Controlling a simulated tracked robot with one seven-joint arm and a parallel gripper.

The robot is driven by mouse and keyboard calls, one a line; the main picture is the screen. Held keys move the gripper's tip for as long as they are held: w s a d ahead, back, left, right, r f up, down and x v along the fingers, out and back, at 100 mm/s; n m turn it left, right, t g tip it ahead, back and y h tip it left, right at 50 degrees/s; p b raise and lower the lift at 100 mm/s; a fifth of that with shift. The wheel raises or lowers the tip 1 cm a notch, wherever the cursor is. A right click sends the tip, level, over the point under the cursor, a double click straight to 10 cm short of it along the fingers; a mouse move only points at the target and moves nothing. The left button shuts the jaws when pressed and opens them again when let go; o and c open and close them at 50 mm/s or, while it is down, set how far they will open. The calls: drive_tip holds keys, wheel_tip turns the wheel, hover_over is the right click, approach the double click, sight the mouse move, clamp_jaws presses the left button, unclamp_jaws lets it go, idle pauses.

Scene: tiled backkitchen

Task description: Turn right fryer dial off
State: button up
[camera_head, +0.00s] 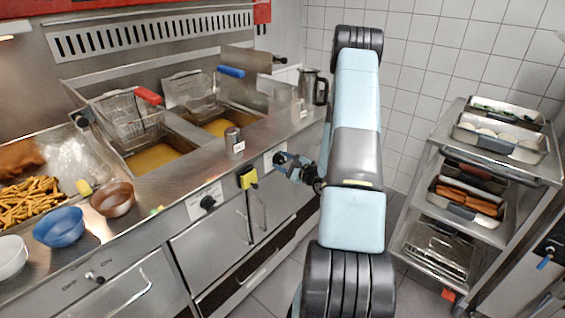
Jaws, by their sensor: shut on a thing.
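The fryer counter (232,150) has two oil wells with wire baskets. On its front panel, a white plate (268,161) marks the right fryer dial. My gripper (280,160) is at this plate, with its fingers shut on the right dial. The fingers mostly hide the dial, so I cannot tell which way it points. The left fryer dial (208,202) is black and sits on its own white plate, apart from my gripper.
A yellow item (248,178) is on the front panel close left of my gripper. A can (234,140) and a metal jug (312,88) stand on the counter. A blue bowl (59,227) is at left. A tray trolley (470,190) stands right of my arm.

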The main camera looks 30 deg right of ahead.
drive_tip(key=shift+a+n, duration=0.1)
drive_tip(key=shift+n, duration=1)
drive_tip(key=shift+a+f, duration=0.1)
drive_tip(key=o, duration=1)
drive_tip(key=shift+o, duration=0.2)
drive_tip(key=v, duration=1.3)
drive_tip(key=shift+s+d, duration=0.2)
drive_tip(key=shift+s, duration=0.15)
